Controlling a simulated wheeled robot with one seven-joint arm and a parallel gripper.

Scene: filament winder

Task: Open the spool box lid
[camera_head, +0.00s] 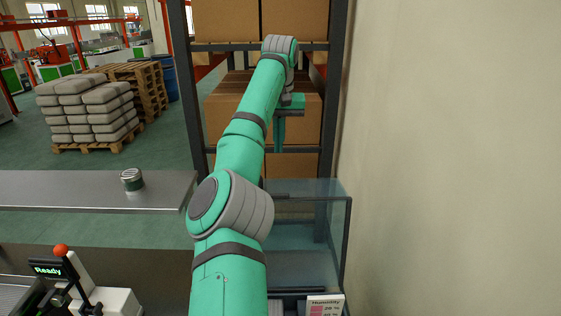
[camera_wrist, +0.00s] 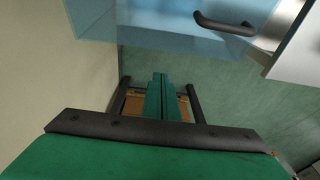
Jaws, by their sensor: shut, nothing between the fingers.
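The spool box (camera_head: 348,245) is a clear, blue-tinted case with dark edges, right of centre in the head view. Its glassy lid (camera_head: 312,188) is at the top; I cannot tell whether it is fully closed. In the wrist view, the blue-tinted panel (camera_wrist: 150,22) fills the upper part, with a dark curved handle (camera_wrist: 225,24) near its right end. My gripper (camera_head: 279,150) points down beyond and above the box, in front of the shelving. In the wrist view, my gripper (camera_wrist: 160,78) is shut and empty, apart from the panel and handle. My arm hides the box's left part.
A rack with cardboard boxes (camera_head: 225,115) stands behind my gripper. A plain wall (camera_head: 450,150) bounds the right side. A metal counter (camera_head: 70,190) at left carries a small can (camera_head: 132,179). A humidity display (camera_head: 325,305) sits at the box's front.

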